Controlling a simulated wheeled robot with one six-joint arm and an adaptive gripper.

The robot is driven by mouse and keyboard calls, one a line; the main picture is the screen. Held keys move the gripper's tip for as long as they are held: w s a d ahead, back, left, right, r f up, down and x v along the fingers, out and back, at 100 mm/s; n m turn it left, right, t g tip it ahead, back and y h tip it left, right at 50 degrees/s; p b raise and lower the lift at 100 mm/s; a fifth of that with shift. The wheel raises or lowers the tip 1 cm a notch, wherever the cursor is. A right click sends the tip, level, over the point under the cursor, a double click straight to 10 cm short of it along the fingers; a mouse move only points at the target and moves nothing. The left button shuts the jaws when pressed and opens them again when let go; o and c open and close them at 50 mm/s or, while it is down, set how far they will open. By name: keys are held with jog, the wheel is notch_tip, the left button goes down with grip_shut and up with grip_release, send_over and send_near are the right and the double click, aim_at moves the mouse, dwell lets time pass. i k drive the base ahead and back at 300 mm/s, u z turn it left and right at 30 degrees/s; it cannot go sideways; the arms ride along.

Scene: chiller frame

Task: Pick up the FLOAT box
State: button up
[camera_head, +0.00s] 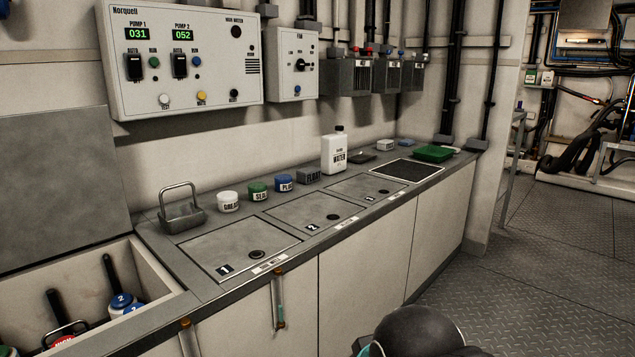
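The FLOAT box (308,176) is a small dark grey box with a label on its front, hard to read at this size. It sits upright on the counter, right of a blue-lidded jar (284,183) and left of the white WATER bottle (336,152). Nothing covers it. A dark rounded part of my own arm shows at the bottom edge, well in front of the counter. My gripper's fingers do not show.
The counter (348,222) also holds a metal carrier (181,211), a white jar (229,201), a green-lidded jar (258,191) and a green tray (433,153). An open bin (170,283) is at left. Control boxes (185,60) hang above. The floor at right is clear.

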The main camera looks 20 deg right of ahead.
aim_at(308, 175)
jog(key=u, duration=0.05)
jog(key=k, duration=0.95)
jog(key=z, duration=0.85)
jog(key=i, duration=0.75)
jog(key=z, duration=0.55)
jog(key=i, duration=0.75)
jog(key=u, duration=0.9)
jog(key=i, duration=0.7)
jog(key=u, duration=0.8)
jog(key=i, duration=0.5)
jog(key=z, duration=0.05)
